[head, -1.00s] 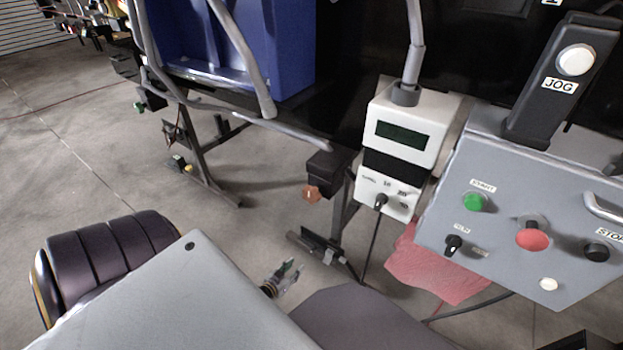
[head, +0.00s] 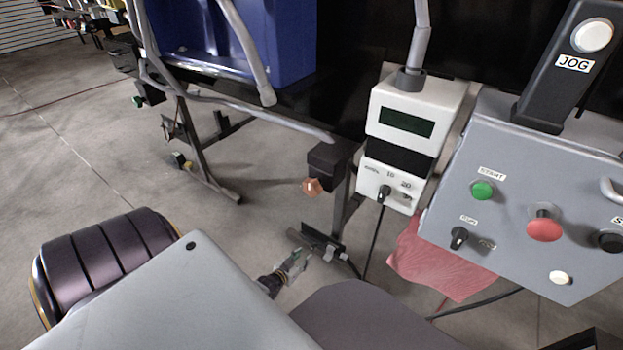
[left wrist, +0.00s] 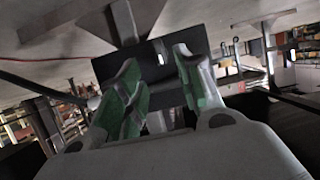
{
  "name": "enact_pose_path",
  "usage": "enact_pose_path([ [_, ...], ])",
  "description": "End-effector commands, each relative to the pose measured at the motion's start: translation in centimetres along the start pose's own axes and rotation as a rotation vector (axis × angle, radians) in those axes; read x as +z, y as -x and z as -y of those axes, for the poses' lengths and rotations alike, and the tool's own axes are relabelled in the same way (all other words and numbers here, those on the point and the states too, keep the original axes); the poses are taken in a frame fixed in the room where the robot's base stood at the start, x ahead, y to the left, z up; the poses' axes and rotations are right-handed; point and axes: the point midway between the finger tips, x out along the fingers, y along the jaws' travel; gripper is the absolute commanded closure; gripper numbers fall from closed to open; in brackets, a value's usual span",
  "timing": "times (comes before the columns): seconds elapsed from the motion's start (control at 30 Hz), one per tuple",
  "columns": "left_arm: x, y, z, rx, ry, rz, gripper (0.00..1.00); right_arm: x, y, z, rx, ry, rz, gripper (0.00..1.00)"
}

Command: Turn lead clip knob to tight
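An orange-brown knob (head: 313,187) sits on a black clamp block (head: 327,163) at the end of the grey rail; I take it for the lead clip knob. Whether it is tight or loose is too small to tell. My left gripper (head: 300,258) is low in the head view, below the knob and apart from it. In the left wrist view the green-padded fingers (left wrist: 156,62) are spread with nothing between them. A dark block (left wrist: 110,68) stands beyond the fingertips there. My right gripper is in neither view.
A white meter box (head: 400,110) with a dial hangs right of the clamp. A grey control panel (head: 510,220) with buttons is farther right. A red cloth (head: 430,265) hangs below. A metal leg and foot (head: 318,243) stand near the gripper. Open floor (head: 260,215) lies left.

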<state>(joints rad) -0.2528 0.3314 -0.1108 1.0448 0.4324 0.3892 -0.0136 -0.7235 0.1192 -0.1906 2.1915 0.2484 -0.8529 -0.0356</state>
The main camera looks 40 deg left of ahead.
Motion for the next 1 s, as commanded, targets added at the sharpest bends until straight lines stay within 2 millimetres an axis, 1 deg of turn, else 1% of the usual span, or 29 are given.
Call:
enact_pose_path([
  [0.1,0.1,-1.2,0.0,0.0,0.0,-0.001,0.64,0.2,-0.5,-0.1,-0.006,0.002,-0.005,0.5],
  [0.6,0.1,-5.3,0.0,0.0,-0.001,0.0,0.64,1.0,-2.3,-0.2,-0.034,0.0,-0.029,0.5],
  [0.8,0.1,-6.7,0.0,0.0,0.0,0.0,0.64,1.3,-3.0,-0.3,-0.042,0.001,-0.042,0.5],
  [1.0,0.1,-7.6,0.0,0.0,0.0,0.0,0.64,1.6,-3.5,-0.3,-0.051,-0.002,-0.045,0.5],
])
